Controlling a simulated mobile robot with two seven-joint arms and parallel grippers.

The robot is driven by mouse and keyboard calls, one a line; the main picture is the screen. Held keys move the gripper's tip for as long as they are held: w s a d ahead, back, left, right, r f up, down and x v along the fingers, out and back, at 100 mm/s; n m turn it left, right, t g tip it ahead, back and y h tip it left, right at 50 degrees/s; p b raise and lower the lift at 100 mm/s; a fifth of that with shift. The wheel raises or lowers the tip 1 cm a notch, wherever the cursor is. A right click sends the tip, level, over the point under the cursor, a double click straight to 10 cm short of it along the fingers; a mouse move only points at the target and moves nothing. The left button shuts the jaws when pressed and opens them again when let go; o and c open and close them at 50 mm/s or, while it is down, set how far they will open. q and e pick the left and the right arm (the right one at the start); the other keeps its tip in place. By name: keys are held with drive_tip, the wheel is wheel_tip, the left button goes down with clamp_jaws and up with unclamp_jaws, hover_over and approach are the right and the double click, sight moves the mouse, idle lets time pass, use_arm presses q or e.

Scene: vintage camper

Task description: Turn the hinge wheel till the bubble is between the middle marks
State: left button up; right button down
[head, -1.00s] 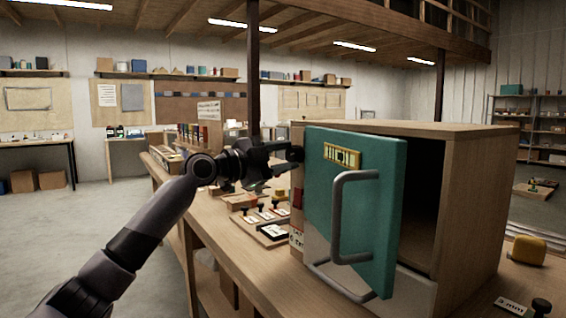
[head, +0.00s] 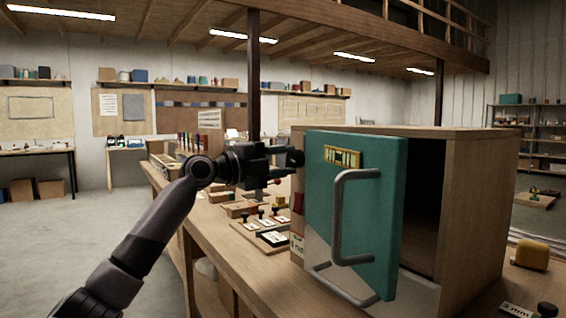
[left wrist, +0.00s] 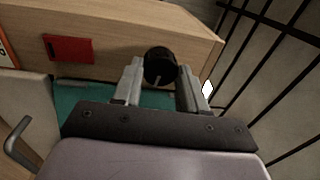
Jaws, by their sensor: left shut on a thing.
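A teal door (head: 370,225) with a grey bar handle (head: 338,225) stands open on a wooden cabinet (head: 478,205). A small yellow level (head: 343,157) is fixed near the door's top; its bubble is too small to place against the marks. The black hinge wheel (head: 297,158) is at the door's left edge. My left gripper (head: 282,162) is at the wheel. In the left wrist view, the round black wheel (left wrist: 160,66) sits between the two fingers of my left gripper (left wrist: 159,85), which is shut on it. My right gripper is out of view.
The cabinet stands on a long wooden bench (head: 225,225). Labelled blocks with black knobs (head: 265,228) lie left of the cabinet. A yellow block (head: 532,255) and a labelled plate (head: 515,308) lie to its right.

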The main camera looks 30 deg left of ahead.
use_arm(q)
drive_tip(key=o, duration=0.8)
drive_tip(key=b+v, duration=0.2)
drive_tip(key=v, duration=0.5)
drive_tip(key=shift+s, duration=0.1)
idle(0.3)
